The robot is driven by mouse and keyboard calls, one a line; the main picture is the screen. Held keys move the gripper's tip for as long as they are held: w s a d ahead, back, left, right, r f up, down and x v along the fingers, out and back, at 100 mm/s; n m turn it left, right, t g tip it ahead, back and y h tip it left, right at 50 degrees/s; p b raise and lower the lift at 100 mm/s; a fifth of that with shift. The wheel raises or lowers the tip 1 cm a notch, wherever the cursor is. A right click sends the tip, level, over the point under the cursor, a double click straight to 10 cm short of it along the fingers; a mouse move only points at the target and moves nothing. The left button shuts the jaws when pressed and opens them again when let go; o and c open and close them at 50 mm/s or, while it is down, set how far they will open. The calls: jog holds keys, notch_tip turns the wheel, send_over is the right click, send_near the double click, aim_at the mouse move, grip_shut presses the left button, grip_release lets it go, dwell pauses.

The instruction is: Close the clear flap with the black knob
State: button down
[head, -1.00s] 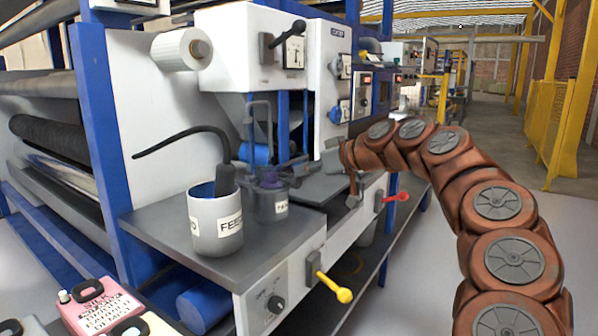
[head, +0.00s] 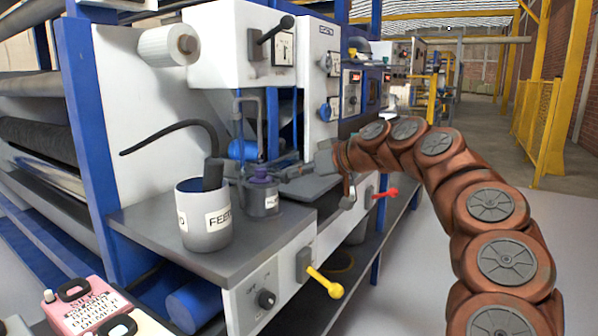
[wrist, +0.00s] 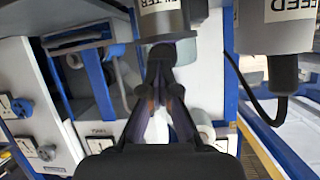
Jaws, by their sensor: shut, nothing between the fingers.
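My gripper (wrist: 160,52) shows in the wrist view with its fingers together and empty. Its tips are just below the grey pot marked FILTER (wrist: 160,20) in that picture; I cannot tell whether they touch it. In the head view my gripper (head: 285,165) reaches left from the brown arm, by the purple top of the same pot (head: 263,198). I cannot make out the clear flap with certainty against the machine. A small black knob (wrist: 75,61) shows in the wrist view, left of my fingers; I cannot tell whether it belongs to the flap.
A grey pot marked FEED (head: 204,220), with a black hose, stands left of the FILTER pot on the machine's shelf (head: 150,232). Blue pipes and a white housing (head: 225,50) rise behind. A yellow-handled lever (head: 325,283) and a red one (head: 385,193) stick out in front. Floor at right is open.

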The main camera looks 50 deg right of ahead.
jog(key=s+d+b, duration=0.1)
jog(key=s+b, duration=0.4)
jog(key=s, duration=0.4)
jog(key=shift+s+d+f, duration=0.15)
jog(key=shift+d+f, duration=0.1)
jog(key=shift+f, duration=0.1)
